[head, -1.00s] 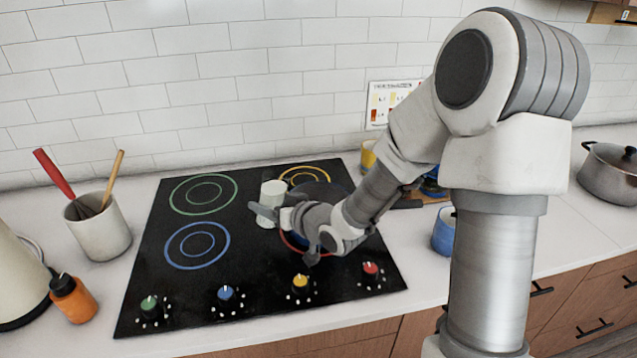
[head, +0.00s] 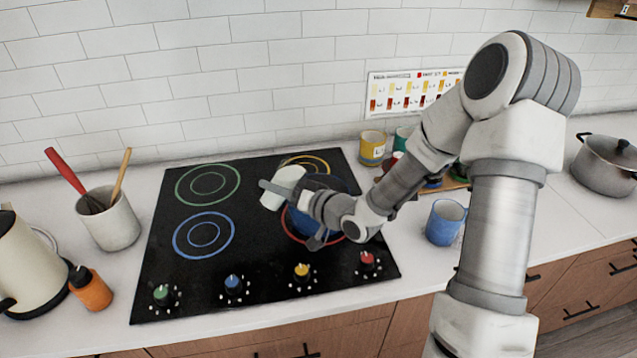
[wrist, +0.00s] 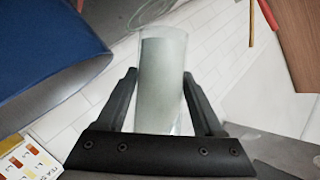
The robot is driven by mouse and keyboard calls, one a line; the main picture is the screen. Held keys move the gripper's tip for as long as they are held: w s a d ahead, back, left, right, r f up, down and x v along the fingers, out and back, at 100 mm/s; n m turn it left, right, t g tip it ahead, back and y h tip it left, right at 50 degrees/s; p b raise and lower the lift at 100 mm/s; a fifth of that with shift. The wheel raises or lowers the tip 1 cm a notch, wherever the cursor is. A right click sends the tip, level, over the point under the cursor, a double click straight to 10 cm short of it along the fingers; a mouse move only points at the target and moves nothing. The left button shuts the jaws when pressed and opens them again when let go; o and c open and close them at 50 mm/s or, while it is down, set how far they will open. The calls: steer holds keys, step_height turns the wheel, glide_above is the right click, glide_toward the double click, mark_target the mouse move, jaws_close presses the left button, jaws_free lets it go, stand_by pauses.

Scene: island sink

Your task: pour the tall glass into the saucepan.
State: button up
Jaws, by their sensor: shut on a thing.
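My gripper (head: 293,196) is shut on the tall glass (head: 283,188), which is pale and translucent. The glass is tilted in the head view, above the cooktop. The wrist view shows the glass (wrist: 162,80) between both fingers, with a pale grey-green filling inside. The blue saucepan (head: 300,222) stands on the red-ringed front right burner, partly hidden behind my gripper and arm. A large blue wall, apparently the saucepan (wrist: 45,45), fills the upper left of the wrist view. I cannot see any liquid leaving the glass, and the saucepan's inside is mostly hidden.
The black cooktop (head: 165,270) has bare left burners. A utensil crock (head: 110,222), orange bottle (head: 90,288) and cream kettle (head: 25,265) stand left. A blue mug (head: 445,222), yellow cup (head: 372,147) and lidded grey pot (head: 605,165) stand right.

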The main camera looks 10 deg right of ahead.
steer(key=shift+r+m+p, duration=0.3)
steer(key=shift+p, duration=0.05)
steer(key=shift+r, duration=0.1)
steer(key=shift+a+f+m+t+y, duration=0.1)
steer(key=shift+f+m+t+y, duration=0.25)
steer(key=shift+m, duration=0.4)
steer(key=shift+a+f+m+t+y, duration=0.1)
steer(key=shift+m+y, duration=0.35)
steer(key=shift+m, duration=0.3)
stand_by(1.0)
steer(key=shift+r+m+t+y, duration=0.3)
steer(key=shift+r+m, duration=0.25)
steer(key=shift+m, duration=0.25)
stand_by(0.4)
steer(key=shift+w+d+f+m, duration=0.15)
steer(key=shift+d+f+m, duration=0.05)
steer(key=shift+d+m, duration=0.6)
stand_by(0.5)
steer(key=shift+d+r+m+t+y+p, duration=0.2)
steer(key=shift+r+m+t+y+p, duration=0.3)
steer(key=shift+m, duration=0.4)
stand_by(0.3)
